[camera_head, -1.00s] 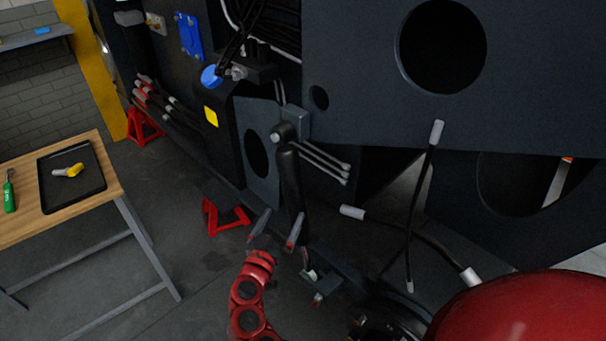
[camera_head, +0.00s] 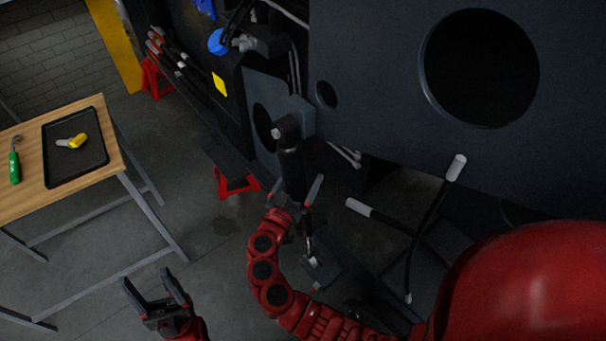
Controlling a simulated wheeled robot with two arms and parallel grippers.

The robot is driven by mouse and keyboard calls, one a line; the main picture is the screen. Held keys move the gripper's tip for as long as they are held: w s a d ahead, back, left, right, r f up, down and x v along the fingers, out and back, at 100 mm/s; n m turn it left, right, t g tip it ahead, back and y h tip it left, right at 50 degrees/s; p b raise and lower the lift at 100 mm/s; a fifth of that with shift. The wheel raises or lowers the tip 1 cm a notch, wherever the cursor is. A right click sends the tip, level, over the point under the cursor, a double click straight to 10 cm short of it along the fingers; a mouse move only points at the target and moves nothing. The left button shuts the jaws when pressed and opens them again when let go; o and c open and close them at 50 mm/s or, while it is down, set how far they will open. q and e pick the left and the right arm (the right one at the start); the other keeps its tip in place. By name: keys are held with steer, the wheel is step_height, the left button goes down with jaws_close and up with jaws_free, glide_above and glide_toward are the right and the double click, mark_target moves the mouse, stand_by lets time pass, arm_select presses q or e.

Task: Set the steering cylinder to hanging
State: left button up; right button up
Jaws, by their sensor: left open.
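The black steering cylinder (camera_head: 292,168) is joined at its top to a grey bracket (camera_head: 301,113) on the chassis and points steeply down. Its thin rod (camera_head: 309,240) runs down towards a dark lower mount (camera_head: 326,272); whether the two are joined I cannot tell. My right gripper (camera_head: 296,194) is at the cylinder's lower part, its fingers spread to either side; contact is unclear. My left gripper (camera_head: 153,287) is open and empty at the bottom left, well away from the cylinder.
A wooden table (camera_head: 22,205) at left holds a black tray (camera_head: 75,170) with a yellow-and-grey tool (camera_head: 72,141), and a green-handled tool (camera_head: 14,166). A red stand (camera_head: 234,182) is behind my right gripper. Hoses (camera_head: 436,220) hang at right. Open floor lies between table and chassis.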

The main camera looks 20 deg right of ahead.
jaws_close()
steer(key=w+m+b, duration=0.1)
steer(key=b, duration=0.5)
steer(key=w+a+m+b, duration=0.1)
steer(key=w+b, duration=0.1)
steer(key=b, duration=0.3)
steer(key=shift+a+t+h+b, duration=0.1)
steer(key=shift+t+h+b, duration=0.2)
steer(key=shift+h+b, duration=0.1)
jaws_free()
steer(key=shift+w, duration=0.1)
steer(key=shift+f, duration=0.1)
